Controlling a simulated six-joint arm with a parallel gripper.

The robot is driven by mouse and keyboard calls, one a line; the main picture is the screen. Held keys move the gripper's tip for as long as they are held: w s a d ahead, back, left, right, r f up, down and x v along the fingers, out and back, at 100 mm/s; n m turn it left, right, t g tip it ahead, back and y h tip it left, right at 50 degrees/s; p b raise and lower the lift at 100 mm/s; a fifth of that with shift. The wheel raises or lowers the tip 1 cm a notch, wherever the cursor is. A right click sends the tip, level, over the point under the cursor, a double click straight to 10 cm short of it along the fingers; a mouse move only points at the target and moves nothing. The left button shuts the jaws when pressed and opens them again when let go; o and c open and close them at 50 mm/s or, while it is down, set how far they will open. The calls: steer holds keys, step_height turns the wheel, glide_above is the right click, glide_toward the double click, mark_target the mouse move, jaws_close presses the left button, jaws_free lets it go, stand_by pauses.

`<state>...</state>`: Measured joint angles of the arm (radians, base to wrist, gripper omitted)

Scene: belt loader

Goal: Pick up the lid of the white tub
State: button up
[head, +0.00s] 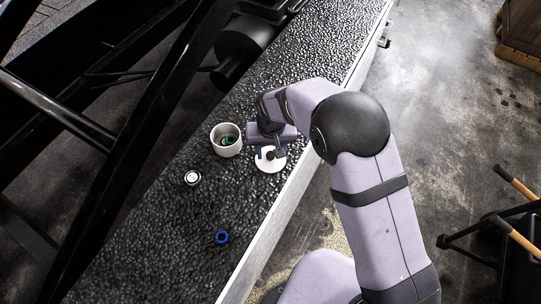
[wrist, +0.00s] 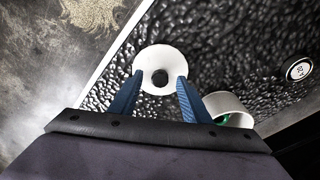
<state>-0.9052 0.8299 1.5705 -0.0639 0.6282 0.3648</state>
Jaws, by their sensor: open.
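The white tub (head: 226,146) stands upright and open on the dark belt, with something green inside it. Part of it shows in the wrist view (wrist: 229,103) at the right. The white lid (head: 270,164) lies flat on the belt, to the right of the tub and apart from it. In the wrist view the lid (wrist: 160,58) is a white disc with a dark round knob in the middle. My gripper (wrist: 160,79) is open, its two blue fingers pointing at the lid, one on each side of the knob. I cannot tell whether the fingers touch the lid.
A small white-topped round item (head: 192,178) and a blue ring (head: 222,237) lie on the belt (head: 160,240). The belt's pale metal edge (head: 282,205) runs close by the lid. Black frame bars (head: 150,125) rise at the left. A wooden crate (head: 520,35) stands far right.

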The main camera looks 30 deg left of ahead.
mark_target(270, 155)
steer(key=shift+f, duration=0.15)
jaws_close()
step_height(270, 155, up, 10)
steer(key=b, duration=0.3)
steer(key=s+a+r+n+p, duration=0.2)
steer(key=a+r+n+p, duration=0.1)
steer(key=a+p, duration=0.9)
steer(key=a, duration=0.3)
